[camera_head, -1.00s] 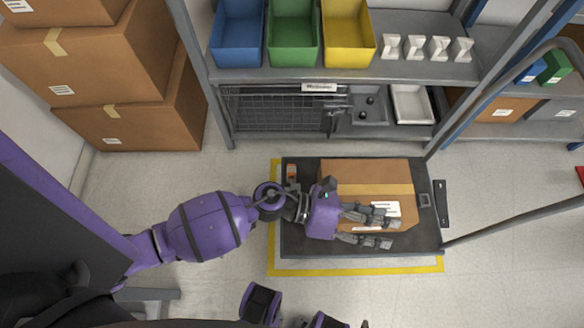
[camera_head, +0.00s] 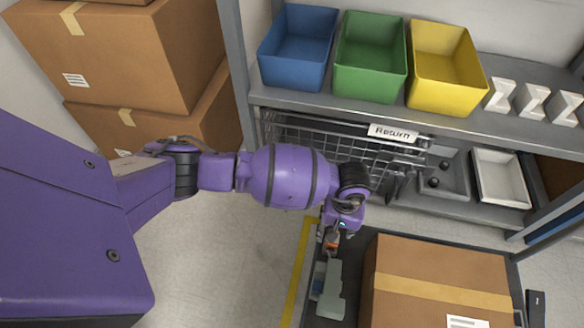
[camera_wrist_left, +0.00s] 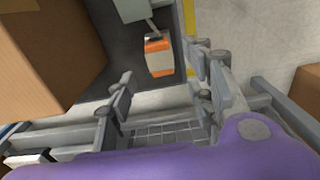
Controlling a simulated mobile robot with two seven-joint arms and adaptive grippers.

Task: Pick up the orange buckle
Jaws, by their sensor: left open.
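The orange buckle (camera_head: 332,240) is on the dark platform beside the cardboard box, partly hidden by my left gripper (camera_head: 342,226) in the head view. In the left wrist view the buckle (camera_wrist_left: 158,58) shows an orange body with pale parts. A thin grey link joins its far end to a grey-green piece (camera_wrist_left: 132,9). My left gripper (camera_wrist_left: 162,92) is open, its fingers apart on either side below the buckle in that picture. Nothing shows between the fingers. My right gripper is not in view.
The cardboard box (camera_head: 436,270) stands close beside the buckle on the dark platform (camera_head: 368,243). A wire basket (camera_head: 285,133) hangs under the shelf just beyond. The shelf carries blue, green and yellow bins (camera_head: 368,60). Yellow floor tape (camera_head: 297,275) runs along the platform.

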